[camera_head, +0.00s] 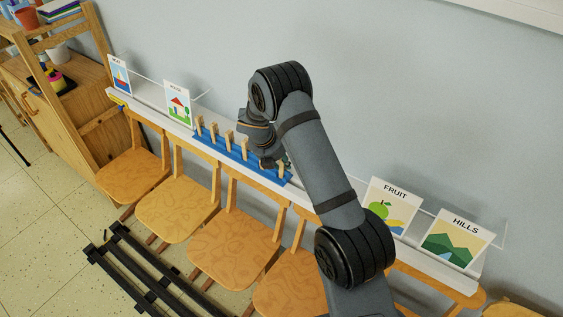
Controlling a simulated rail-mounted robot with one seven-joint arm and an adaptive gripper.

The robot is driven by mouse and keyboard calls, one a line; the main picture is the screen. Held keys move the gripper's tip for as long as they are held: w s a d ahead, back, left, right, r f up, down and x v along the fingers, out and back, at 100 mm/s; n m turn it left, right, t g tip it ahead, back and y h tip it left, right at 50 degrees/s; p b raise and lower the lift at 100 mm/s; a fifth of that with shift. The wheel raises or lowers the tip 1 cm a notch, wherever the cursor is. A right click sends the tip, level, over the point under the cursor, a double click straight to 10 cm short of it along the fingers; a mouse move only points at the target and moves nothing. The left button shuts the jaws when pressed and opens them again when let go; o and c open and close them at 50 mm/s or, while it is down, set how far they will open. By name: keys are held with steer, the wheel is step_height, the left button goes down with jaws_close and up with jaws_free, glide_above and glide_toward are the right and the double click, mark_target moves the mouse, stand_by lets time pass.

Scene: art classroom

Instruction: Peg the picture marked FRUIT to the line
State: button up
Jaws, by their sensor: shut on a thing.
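Several wooden pegs (229,140) stand in a row on a blue rack (212,145) in the middle of the ledge. My gripper (272,160) is low over the right end of the rack, partly hidden by my arm. It is shut on a wooden peg there, though its fingertips are hard to see.
The HILLS picture (455,240) stands just right of FRUIT. A house picture (178,104) and a boat picture (120,75) stand at the left. Wooden chairs (178,208) line the front of the ledge. A wooden shelf unit (95,135) is at far left.

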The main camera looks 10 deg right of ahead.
steer(key=shift+d+r, duration=0.1)
steer(key=shift+d, duration=0.2)
steer(key=shift+r+p, duration=1.4)
steer(key=shift+a+r+p, duration=0.15)
steer(key=shift+r+p, duration=1.35)
steer(key=shift+r, duration=0.05)
steer(key=shift+s+a, duration=0.25)
steer(key=shift+a, duration=0.15)
steer(key=shift+s+a+r+b, duration=0.25)
steer(key=shift+s+a+b, duration=0.05)
steer(key=shift+s+a, duration=0.45)
steer(key=shift+s+a+r+b, duration=0.2)
steer(key=shift+s+a+b, duration=0.1)
steer(key=shift+s+a, duration=0.45)
steer(key=shift+w+d, duration=0.1)
